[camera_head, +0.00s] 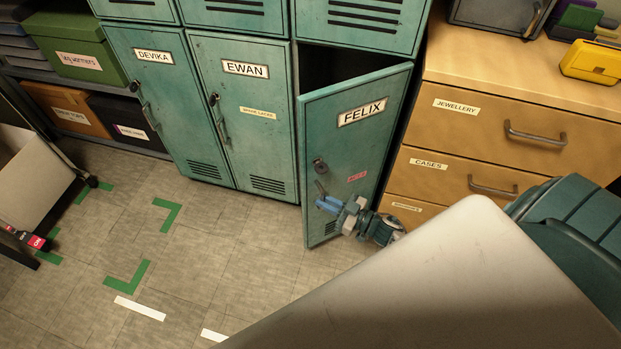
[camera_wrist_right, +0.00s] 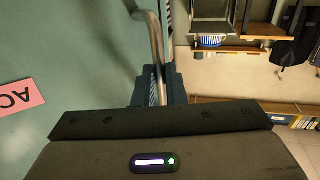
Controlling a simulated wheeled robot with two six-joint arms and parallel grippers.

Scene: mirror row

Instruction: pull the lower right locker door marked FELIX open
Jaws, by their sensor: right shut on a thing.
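The teal FELIX locker door (camera_head: 362,140) is at the lower right of the lockers in the head view. It stands ajar, its left edge swung out, with the dark interior showing above it. Its metal handle (camera_head: 320,187) is on its left side, below a round lock (camera_head: 320,166). My right gripper (camera_head: 328,204) is at the handle, shut on it. In the right wrist view the handle bar (camera_wrist_right: 153,40) runs down to my fingers (camera_wrist_right: 157,88), partly hidden by the gripper body. My left gripper is not in view.
The EWAN locker (camera_head: 243,120) and DEVIKA locker (camera_head: 165,105) are closed at left. A wooden drawer unit (camera_head: 505,72) with protruding handles stands close at right. The tiled floor (camera_head: 230,255) before the lockers is clear apart from tape marks.

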